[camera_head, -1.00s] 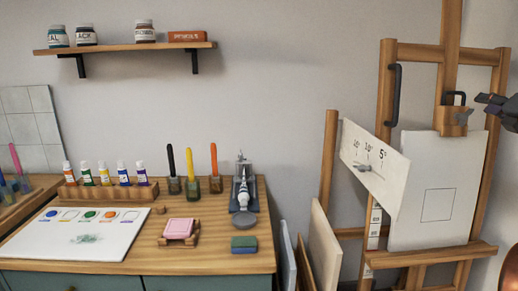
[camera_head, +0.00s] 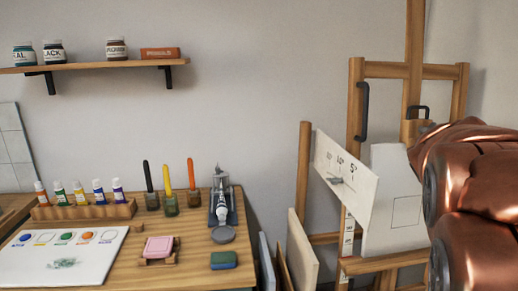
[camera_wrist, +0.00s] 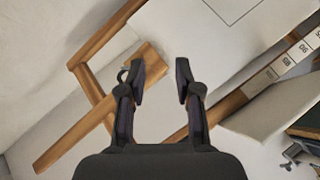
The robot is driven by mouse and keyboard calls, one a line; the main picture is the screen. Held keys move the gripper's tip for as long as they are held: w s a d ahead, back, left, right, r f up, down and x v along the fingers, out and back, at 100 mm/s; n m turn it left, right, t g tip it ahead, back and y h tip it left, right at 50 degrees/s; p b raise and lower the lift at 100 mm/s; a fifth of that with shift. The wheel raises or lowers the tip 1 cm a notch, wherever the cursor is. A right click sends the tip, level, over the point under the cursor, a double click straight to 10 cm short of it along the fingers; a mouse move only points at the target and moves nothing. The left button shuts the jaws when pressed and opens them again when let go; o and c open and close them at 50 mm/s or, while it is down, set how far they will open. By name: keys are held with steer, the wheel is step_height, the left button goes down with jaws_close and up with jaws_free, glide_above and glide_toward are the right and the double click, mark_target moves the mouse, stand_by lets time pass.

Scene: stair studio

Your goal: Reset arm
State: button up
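My gripper (camera_wrist: 160,82) shows in the wrist view with its two dark fingers apart and nothing between them. It is in front of the wooden easel (camera_wrist: 100,42), near a white panel (camera_wrist: 215,30) with a thin square outline. In the head view my copper-coloured arm covers the right side, and my gripper's fingers are hidden there. The easel (camera_head: 357,110) stands at the right, partly behind my arm, with the white panel (camera_head: 385,230) on it.
A board with a pointer and angle marks (camera_head: 350,190) stands beside the panel. The worktable (camera_head: 190,245) holds paint tubes (camera_head: 80,195), brushes in jars (camera_head: 170,190), a pink block (camera_head: 158,246) and a green-blue block (camera_head: 223,260). A wall shelf (camera_head: 90,67) holds jars. Flat panels (camera_head: 302,250) lean beside the table.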

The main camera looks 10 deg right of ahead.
steer(key=s+a+f+m+g+y+p, duration=0.15)
steer(key=s+a+f+g+y, duration=0.25)
steer(key=s+a+f, duration=0.7)
steer(key=s+a+f+m+g+y+p, duration=0.1)
steer(key=s+a+f+m+g+y, duration=0.2)
steer(key=s+a+f, duration=0.8)
steer(key=s+a+n+g+y+p, duration=0.1)
steer(key=s+a+g+y, duration=0.2)
steer(key=s+a, duration=0.4)
steer(key=a, duration=0.4)
steer(key=shift+s+a+f+n+g, duration=0.15)
steer(key=shift+a+f+n+g, duration=0.05)
steer(key=shift+f+n+g, duration=0.2)
steer(key=shift+d, duration=0.15)
